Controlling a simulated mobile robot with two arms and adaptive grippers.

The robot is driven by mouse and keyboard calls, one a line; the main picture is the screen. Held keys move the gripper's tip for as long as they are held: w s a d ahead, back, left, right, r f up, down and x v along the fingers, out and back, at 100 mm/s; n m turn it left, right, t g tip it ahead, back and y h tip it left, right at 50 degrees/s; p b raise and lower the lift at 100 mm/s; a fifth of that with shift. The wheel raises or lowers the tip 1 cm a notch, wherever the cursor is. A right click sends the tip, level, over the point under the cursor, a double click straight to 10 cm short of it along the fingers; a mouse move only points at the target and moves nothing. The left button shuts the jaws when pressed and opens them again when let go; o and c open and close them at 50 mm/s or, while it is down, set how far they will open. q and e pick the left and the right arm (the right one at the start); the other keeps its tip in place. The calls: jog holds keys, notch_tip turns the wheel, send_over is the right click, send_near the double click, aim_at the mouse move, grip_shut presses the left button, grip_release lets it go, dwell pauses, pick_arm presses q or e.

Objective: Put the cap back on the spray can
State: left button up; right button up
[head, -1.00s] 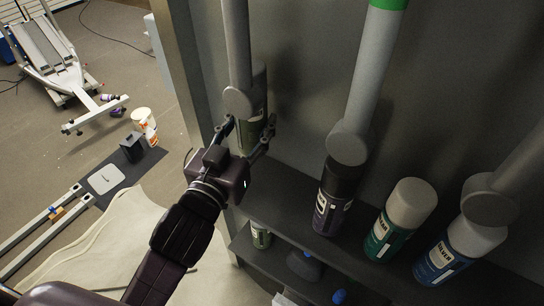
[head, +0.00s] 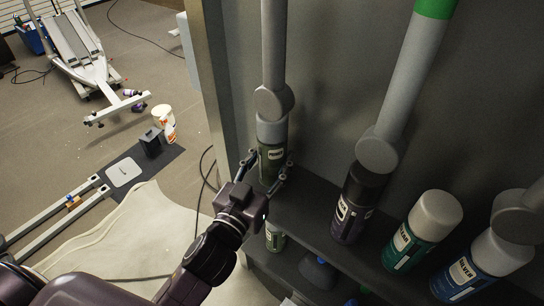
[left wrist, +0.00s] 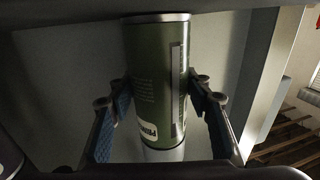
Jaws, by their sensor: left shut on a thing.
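An olive-green spray can (head: 270,162) with a grey top part (head: 272,129) stands upright at the left end of the cabinet shelf. In the left wrist view the can (left wrist: 157,80) shows upside down, its metal base rim at the top and its grey end (left wrist: 163,154) at the bottom. My left gripper (head: 267,165) is shut on the can, one finger on each side of its body; it also shows in the left wrist view (left wrist: 158,92). I cannot tell whether the can's base touches the shelf. My right gripper is not in view.
Purple (head: 350,215), green (head: 405,248) and blue (head: 462,276) cans stand to the right on the shelf (head: 305,208). The cabinet side wall (head: 217,90) is near on the left. Another can (head: 275,237) is on the lower shelf.

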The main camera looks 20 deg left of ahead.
aim_at(266, 169)
pick_arm(q)
jog(key=shift+f, duration=0.1)
jog(key=o, duration=1.5)
jog(key=shift+o, duration=0.2)
jog(key=s+b, duration=0.1)
jog(key=s, duration=0.3)
jog(key=s+b, duration=0.1)
jog(key=s, duration=0.1)
jog(key=shift+s+a+f+b, duration=0.1)
jog(key=shift+s+a+b, duration=0.1)
jog(key=shift+a+b, duration=0.15)
jog(key=shift+s+a+r+p, duration=0.2)
jog(key=shift+s+p, duration=0.3)
jog(key=shift+s, duration=0.9)
jog(key=shift+s+a+r+p, duration=0.15)
jog(key=shift+s+p, duration=0.35)
jog(key=shift+s, duration=0.9)
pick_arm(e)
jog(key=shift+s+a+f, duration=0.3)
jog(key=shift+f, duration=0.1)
pick_arm(q)
jog(key=shift+f, duration=0.15)
